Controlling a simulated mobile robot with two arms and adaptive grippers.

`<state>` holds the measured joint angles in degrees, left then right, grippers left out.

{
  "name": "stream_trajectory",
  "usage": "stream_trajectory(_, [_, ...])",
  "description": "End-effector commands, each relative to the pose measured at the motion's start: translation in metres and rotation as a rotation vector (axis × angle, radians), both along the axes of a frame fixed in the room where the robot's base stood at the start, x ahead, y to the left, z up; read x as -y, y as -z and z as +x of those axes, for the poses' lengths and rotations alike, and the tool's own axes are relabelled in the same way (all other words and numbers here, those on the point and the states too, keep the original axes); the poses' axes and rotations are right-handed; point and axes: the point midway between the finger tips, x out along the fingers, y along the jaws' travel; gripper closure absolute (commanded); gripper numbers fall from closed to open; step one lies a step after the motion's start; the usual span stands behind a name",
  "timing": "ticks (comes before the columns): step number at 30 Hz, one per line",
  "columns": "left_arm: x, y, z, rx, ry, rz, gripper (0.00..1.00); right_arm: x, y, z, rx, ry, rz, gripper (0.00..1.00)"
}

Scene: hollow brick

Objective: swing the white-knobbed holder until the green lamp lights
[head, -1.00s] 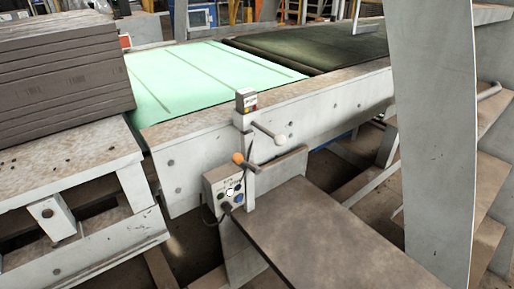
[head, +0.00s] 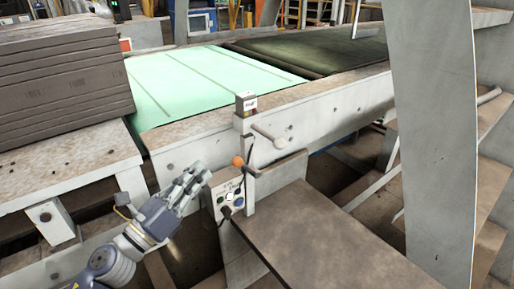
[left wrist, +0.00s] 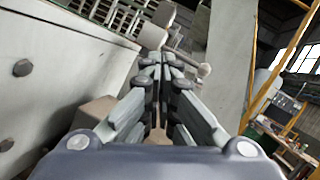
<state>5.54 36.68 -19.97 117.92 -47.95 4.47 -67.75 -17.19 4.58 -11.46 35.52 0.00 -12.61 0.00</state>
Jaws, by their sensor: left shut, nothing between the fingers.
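The white-knobbed holder (head: 267,135) is a short rod on the side of the grey machine frame, with its pale knob (head: 282,144) pointing right and slightly down. In the left wrist view the white knob (left wrist: 204,70) shows just beyond and right of my fingertips. My left gripper (head: 203,174) is shut and empty, left of the control box (head: 228,196) and below the holder, apart from the knob. The control box has several small buttons or lamps; I cannot tell whether a green lamp is lit. My right gripper is out of view.
An orange-knobbed lever (head: 238,161) stands between my left gripper and the holder. A small box (head: 246,103) sits above the holder on the frame. A brown plate (head: 320,220) extends at the lower right, and a grey upright (head: 435,140) stands right.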

Motion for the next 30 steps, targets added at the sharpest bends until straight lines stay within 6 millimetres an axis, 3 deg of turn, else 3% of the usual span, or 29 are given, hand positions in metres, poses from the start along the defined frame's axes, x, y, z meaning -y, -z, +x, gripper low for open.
stream_trajectory(4, [0.018,0.002,-0.007,0.172,0.094,0.265,1.00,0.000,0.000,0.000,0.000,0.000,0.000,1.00])
stream_trajectory(11, [0.029,0.003,-0.007,0.242,0.137,0.370,1.00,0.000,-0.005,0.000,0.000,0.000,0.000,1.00])
stream_trajectory(30, [0.120,-0.021,0.065,0.238,0.136,0.362,1.00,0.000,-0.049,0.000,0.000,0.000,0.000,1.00])
